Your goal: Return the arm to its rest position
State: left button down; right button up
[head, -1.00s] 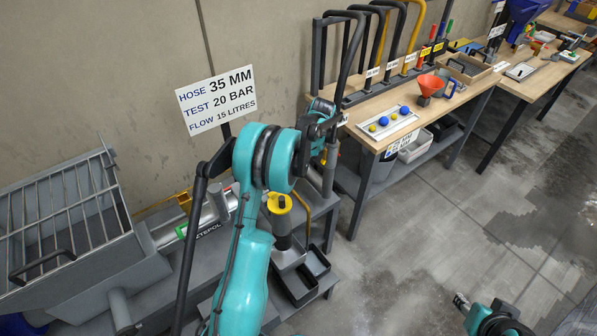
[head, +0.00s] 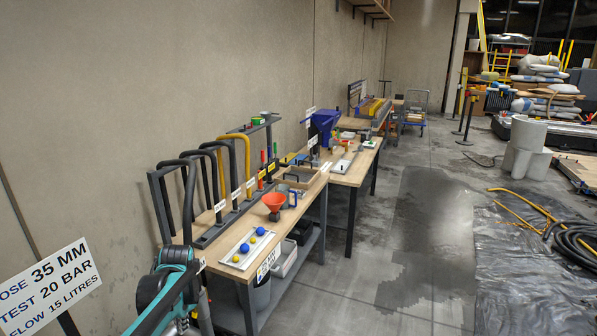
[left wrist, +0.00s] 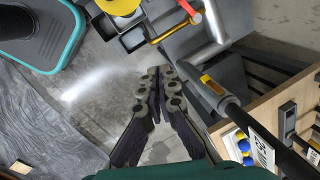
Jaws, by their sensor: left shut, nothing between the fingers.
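My left arm (head: 165,290) shows at the lower left edge of the head view, beside the near end of the wooden workbench; its gripper cannot be made out clearly there. In the left wrist view my left gripper (left wrist: 157,74) has its two dark fingers together at the tips, with nothing between them. It hangs above the concrete floor, beside the grey stand with the black trays (left wrist: 132,38). My right gripper is in no view now.
A sign (head: 48,285) stands at lower left. In the wrist view a dark pipe (left wrist: 237,112) runs close right of the fingers. Floor (head: 350,270) right of the bench is clear.

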pick_arm(q)
jog(key=s+d+r+n+t+h, duration=0.1)
jog(key=s+d+n+t, duration=0.2)
jog(key=s+d, duration=0.4)
jog(key=s+d+r+n+t+h, duration=0.1)
jog(key=s+d, duration=0.5)
jog(key=s, duration=0.7)
jog(key=r+n+t, duration=0.1)
jog(key=n+t, duration=0.1)
jog(key=n, duration=0.1)
jog(key=shift+d+r+n, duration=0.15)
jog(key=shift+d+n, duration=0.25)
